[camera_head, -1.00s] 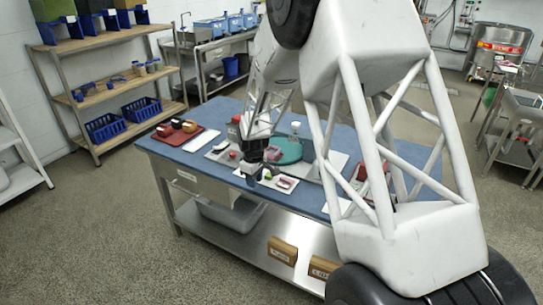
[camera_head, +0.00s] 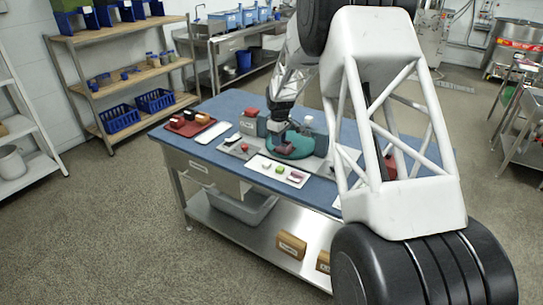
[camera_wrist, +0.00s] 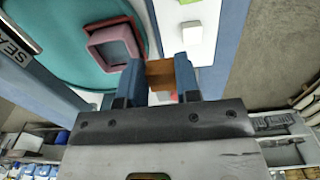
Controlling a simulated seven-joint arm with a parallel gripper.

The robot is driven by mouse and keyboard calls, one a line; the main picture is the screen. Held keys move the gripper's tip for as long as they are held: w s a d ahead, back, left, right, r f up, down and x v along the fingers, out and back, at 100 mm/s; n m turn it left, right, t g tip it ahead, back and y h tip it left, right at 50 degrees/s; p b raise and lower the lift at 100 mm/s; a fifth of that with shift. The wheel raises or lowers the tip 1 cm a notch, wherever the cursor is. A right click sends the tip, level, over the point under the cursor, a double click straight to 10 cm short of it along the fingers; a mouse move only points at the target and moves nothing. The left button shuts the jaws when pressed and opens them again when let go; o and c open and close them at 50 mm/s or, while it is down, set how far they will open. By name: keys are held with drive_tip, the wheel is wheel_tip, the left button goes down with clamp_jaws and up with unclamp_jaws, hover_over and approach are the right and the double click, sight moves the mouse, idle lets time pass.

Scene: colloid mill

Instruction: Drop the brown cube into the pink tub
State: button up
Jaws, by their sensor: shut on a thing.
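My gripper (camera_wrist: 161,72) is shut on the brown cube (camera_wrist: 160,73), which sits between its two blue-grey fingers in the wrist view. The pink tub (camera_wrist: 93,50) is a square, open-topped tub on a round teal mat (camera_wrist: 62,62). In the wrist view it lies just left of the held cube, apart from it. In the head view my gripper (camera_head: 277,130) is at the left edge of the teal mat (camera_head: 303,149), above the blue table.
A white tray (camera_head: 262,171) with small coloured items lies at the table's front. A red tray (camera_head: 183,131) with blocks is at the left end, beside a white board (camera_head: 213,132).

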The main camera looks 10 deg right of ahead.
drive_tip(key=w+d+r, duration=0.2)
drive_tip(key=w+d, duration=0.2)
drive_tip(key=w, duration=0.1)
drive_tip(key=shift+d+r, duration=0.15)
drive_tip(key=shift+d, duration=0.25)
drive_tip(key=shift+w, duration=0.1)
drive_tip(key=shift+f, duration=2.2)
drive_tip(key=o, duration=1.5)
drive_tip(key=shift+c, duration=0.2)
drive_tip(key=shift+r, duration=0.1)
